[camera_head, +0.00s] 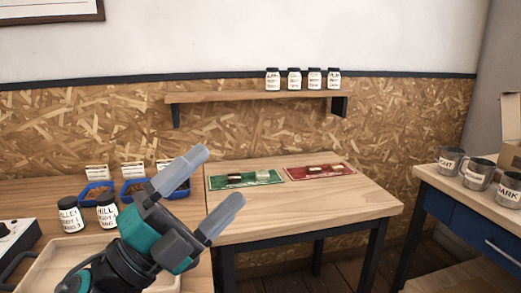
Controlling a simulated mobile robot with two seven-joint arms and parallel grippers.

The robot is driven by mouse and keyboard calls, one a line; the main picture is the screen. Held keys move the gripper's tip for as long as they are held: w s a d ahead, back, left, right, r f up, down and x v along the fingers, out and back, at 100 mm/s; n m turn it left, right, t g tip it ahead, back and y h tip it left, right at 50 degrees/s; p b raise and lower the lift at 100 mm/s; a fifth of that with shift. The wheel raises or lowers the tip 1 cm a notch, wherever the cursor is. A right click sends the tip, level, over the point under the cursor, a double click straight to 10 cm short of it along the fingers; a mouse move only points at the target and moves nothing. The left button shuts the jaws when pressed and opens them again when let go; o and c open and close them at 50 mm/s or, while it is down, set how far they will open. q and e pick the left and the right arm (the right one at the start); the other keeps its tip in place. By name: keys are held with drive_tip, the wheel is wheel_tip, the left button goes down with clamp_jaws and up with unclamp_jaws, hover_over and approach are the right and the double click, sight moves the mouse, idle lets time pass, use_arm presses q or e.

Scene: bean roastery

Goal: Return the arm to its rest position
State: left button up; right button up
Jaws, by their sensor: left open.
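My left gripper (214,190) comes in from the lower left, with its two grey fingers apart and nothing between them. It points up and to the right, in front of the left worktop and the left edge of the wooden table (300,216). Its teal and black body hides part of a wooden tray (45,262) and of the blue bins behind it. My right gripper does not show.
Two labelled jars (70,215) stand left of my gripper, before blue bins (97,193). A green mat (217,182) and a red mat (299,173) lie on the table. Mugs (479,174) stand on the right bench. A shelf (230,97) holds several jars.

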use_arm(q)
drive_tip(key=a+f+n+y, duration=0.6)
drive_tip(key=f+n+y, duration=0.4)
drive_tip(key=n, duration=0.1)
drive_tip(key=a+f+n+y, duration=0.7)
drive_tip(key=f+n+y, duration=0.2)
drive_tip(key=f+n, duration=0.15)
drive_tip(key=s+f+n+g, duration=0.5)
drive_tip(key=s+f+g, duration=0.6)
drive_tip(key=s+f, duration=0.55)
drive_tip(key=w+t+p, duration=0.2)
drive_tip(key=w+d+t+h+p, duration=0.1)
drive_tip(key=t+p, duration=0.1)
drive_tip(key=w+d+t+p, duration=0.1)
drive_tip(key=w+t+p, duration=0.1)
drive_tip(key=t+p, duration=0.1)
drive_tip(key=shift+w+f+m+h, duration=0.2)
drive_tip(key=shift+w+m+h, duration=0.1)
drive_tip(key=shift+m, duration=0.05)
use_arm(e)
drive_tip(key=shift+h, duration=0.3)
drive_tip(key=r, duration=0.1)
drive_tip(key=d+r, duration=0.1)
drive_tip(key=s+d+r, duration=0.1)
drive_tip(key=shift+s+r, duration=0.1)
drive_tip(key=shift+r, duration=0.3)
